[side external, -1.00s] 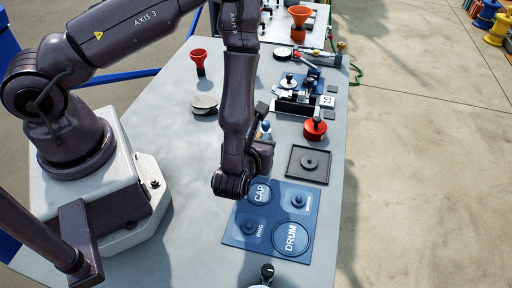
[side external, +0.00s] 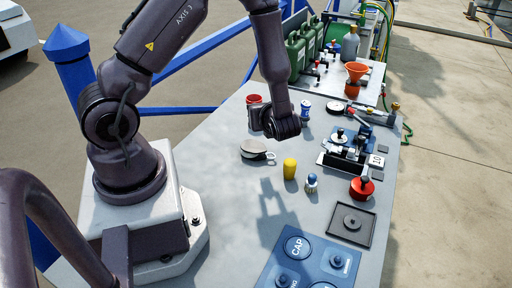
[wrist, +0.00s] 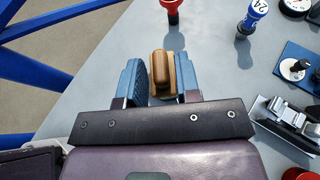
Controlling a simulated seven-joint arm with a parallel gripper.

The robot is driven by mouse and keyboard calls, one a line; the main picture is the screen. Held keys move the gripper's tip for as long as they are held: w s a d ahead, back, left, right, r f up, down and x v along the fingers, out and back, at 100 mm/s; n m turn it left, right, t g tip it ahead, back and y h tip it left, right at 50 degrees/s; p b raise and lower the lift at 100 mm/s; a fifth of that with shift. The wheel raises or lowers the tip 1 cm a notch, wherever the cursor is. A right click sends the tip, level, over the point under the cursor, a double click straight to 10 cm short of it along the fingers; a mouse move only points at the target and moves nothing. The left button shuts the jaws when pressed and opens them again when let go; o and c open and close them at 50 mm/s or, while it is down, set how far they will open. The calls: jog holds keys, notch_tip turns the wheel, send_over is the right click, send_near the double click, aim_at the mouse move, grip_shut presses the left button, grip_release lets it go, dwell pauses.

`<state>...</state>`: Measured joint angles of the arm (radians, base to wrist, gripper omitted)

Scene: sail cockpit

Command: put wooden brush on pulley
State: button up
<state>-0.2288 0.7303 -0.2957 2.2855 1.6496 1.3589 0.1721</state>
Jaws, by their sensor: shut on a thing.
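My gripper (wrist: 161,80) is shut on the wooden brush (wrist: 158,60), a brown block with a raised grip, seen between blue finger pads in the wrist view. I cannot tell whether the brush touches the table. A round grey and beige item (side external: 257,149), perhaps the pulley, lies on the table in front of my gripper. It is not seen in the wrist view.
A yellow cylinder (side external: 290,168) and a small blue-topped bottle (side external: 311,182) stand in front right. A metal fixture (side external: 348,148), red knob (side external: 362,188), black tray (side external: 346,224) and blue mat (side external: 300,262) line the right side.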

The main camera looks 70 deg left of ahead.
aim_at(256, 150)
jog(key=shift+s+a+f+n+g, duration=0.25)
jog(key=shift+s+a+n+g, duration=0.1)
jog(key=shift+a, duration=0.2)
jog(key=shift+s+a+f+n+g, duration=0.25)
jog(key=shift+a+g, duration=0.1)
jog(key=shift+a, duration=0.2)
notch_tip(256, 150, down, 4)
jog(key=shift+r, duration=0.15)
jog(key=shift+d+f, duration=0.1)
jog(key=shift+f, duration=1.9)
jog(key=shift+f, duration=0.1)
jog(key=o, duration=0.9)
